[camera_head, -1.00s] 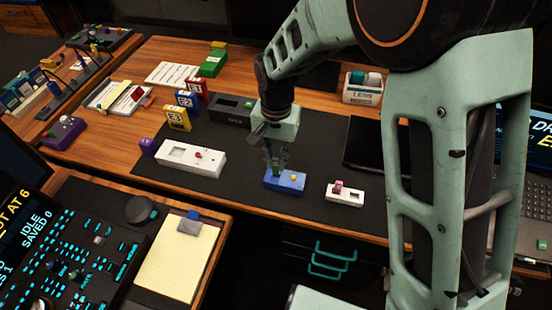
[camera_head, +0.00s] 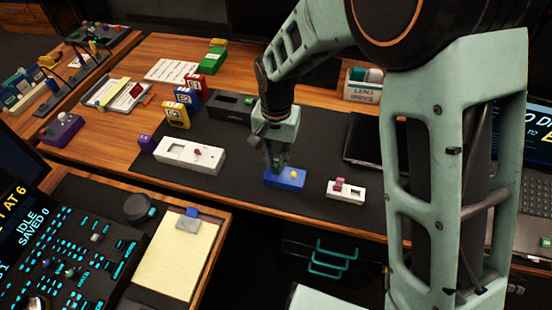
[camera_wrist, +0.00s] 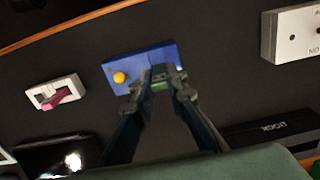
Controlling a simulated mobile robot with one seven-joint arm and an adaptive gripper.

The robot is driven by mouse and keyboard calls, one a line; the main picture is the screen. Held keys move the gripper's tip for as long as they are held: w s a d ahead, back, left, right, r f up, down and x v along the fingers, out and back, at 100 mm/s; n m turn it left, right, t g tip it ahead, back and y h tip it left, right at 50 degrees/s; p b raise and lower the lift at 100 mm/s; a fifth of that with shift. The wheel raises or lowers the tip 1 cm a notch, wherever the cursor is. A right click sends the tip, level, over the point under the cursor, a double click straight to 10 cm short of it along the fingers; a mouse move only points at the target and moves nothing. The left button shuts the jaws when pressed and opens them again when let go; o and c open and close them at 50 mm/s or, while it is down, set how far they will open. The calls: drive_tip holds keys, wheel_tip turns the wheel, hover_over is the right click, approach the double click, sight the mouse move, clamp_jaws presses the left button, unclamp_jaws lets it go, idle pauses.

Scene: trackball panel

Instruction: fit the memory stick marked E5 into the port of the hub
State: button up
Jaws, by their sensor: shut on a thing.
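The hub appears to be the blue box (camera_head: 285,177) with a yellow knob, on the dark mat. It also shows in the wrist view (camera_wrist: 116,65). My gripper (camera_head: 275,165) points down over its left part in the head view. In the wrist view my gripper (camera_wrist: 160,88) is shut on a small green piece (camera_wrist: 160,86), seemingly the memory stick, at the box's edge. The E5 mark is not readable. The fingers hide the port, and I cannot tell whether the stick is inside it or just above.
A white box with a pink switch (camera_head: 345,191) stands right of the blue box. A longer white box with a red knob (camera_head: 190,153) is to the left. Yellow, blue and red marked blocks (camera_head: 175,114) and a black box (camera_head: 228,107) stand behind. The mat between is clear.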

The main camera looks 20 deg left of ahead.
sight(276, 160)
drive_tip(key=shift+f+b, duration=0.3)
drive_tip(key=shift+f, duration=0.2)
drive_tip(key=o, duration=0.9)
wheel_tip(276, 160, up, 12)
